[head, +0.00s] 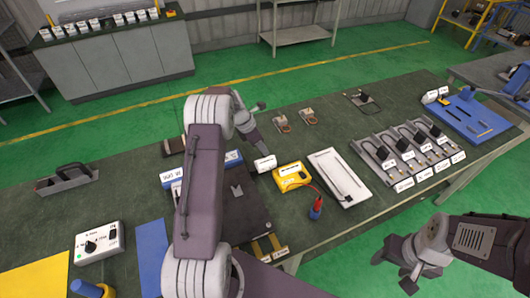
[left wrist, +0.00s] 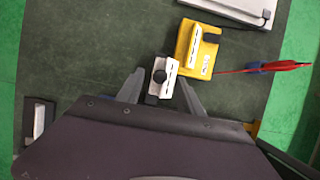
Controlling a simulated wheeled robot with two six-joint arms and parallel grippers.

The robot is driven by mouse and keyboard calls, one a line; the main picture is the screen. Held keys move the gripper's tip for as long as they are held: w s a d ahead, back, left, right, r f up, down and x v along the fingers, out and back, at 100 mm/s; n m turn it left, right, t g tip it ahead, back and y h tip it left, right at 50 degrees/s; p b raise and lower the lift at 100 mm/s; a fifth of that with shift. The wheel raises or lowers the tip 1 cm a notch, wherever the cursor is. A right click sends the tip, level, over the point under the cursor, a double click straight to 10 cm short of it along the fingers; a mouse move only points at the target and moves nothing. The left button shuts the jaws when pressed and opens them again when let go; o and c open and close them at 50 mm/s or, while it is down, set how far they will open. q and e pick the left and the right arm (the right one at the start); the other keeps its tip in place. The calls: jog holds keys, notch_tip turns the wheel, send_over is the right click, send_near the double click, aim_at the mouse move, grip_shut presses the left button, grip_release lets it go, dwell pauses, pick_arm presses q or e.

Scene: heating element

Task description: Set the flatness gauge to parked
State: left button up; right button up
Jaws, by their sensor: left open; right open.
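A small block with a white face (head: 264,163) stands on the dark green bench, left of a yellow meter. In the left wrist view this white-faced block (left wrist: 160,80) shows a round black knob. Its label is too small to read, so I cannot tell whether it is the flatness gauge. My left gripper (head: 257,147) is over the bench close to this block. In the left wrist view the open fingers (left wrist: 161,92) lie on either side of the block, with no clear grip on it. My right gripper (head: 402,271) is open and empty, off the bench's front edge.
The yellow meter (head: 292,177) with a red lead and a white tray (head: 340,178) stand right of the block. A white dial box (head: 99,241) is at the left. Several labelled fixtures (head: 408,157) and a blue mat (head: 470,119) are farther right. The bench behind is mostly clear.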

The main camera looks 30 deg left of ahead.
pick_arm(q)
jog(key=v, duration=0.4)
jog(key=shift+s+r, duration=0.15)
jog(key=shift+s, duration=0.05)
jog(key=shift+w, duration=0.1)
